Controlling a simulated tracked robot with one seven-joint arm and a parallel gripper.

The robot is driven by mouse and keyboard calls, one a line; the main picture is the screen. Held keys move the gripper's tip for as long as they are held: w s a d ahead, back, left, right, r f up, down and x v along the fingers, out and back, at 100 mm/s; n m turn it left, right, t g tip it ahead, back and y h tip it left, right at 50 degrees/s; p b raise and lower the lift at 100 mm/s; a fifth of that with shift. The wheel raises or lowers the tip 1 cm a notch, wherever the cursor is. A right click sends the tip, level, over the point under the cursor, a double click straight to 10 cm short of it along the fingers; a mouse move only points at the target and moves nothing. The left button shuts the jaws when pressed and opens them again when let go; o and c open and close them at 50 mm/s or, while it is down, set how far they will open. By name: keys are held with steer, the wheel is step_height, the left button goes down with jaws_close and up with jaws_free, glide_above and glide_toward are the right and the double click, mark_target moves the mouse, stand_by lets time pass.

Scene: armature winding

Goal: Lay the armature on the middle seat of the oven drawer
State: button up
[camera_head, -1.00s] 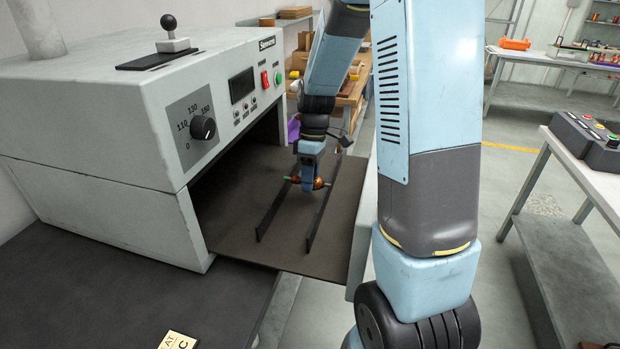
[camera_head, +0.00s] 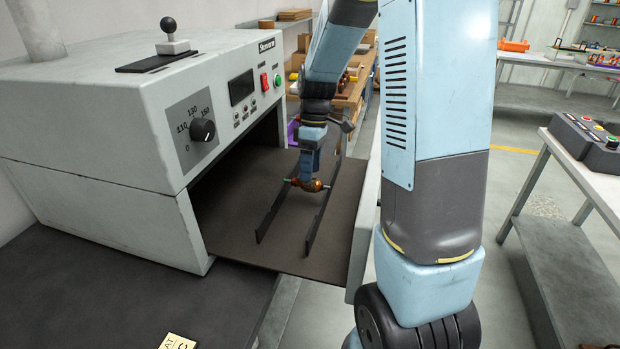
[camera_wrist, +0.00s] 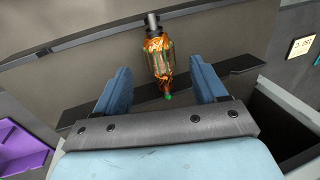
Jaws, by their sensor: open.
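The armature (camera_head: 312,185), copper-coloured with a green tip, lies across the two dark rails on the pulled-out oven drawer (camera_head: 225,240). In the wrist view, the armature (camera_wrist: 159,57) has a grey shaft end at the far rail and its green end near the near rail. Which seat it lies in I cannot tell. My gripper (camera_head: 309,177) is just above the armature. In the wrist view, my gripper (camera_wrist: 160,88) is open, with its blue fingers apart on both sides and clear of the armature.
The oven (camera_head: 100,130) stands at left, its opening behind the drawer. The drawer's light front panel (camera_head: 367,215) rises at the right. A purple bin (camera_wrist: 22,150) shows at the lower left in the wrist view. A control box (camera_head: 588,140) sits on a table at right.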

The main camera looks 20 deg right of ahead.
steer(key=v, duration=1)
stand_by(0.4)
steer(key=s+r+m+t, duration=0.2)
steer(key=s+m, duration=0.1)
steer(key=s, duration=0.4)
steer(key=s+a+r+m+t+h, duration=0.1)
steer(key=s+r+m+t, duration=0.2)
steer(key=s, duration=0.5)
steer(key=s+a+r+m+t, duration=0.1)
steer(key=s+r+m+t, duration=0.1)
steer(key=s, duration=0.5)
steer(key=shift+s+r+m+t+h, duration=0.15)
steer(key=shift+r+m+t+h, duration=0.3)
steer(key=shift+m, duration=0.95)
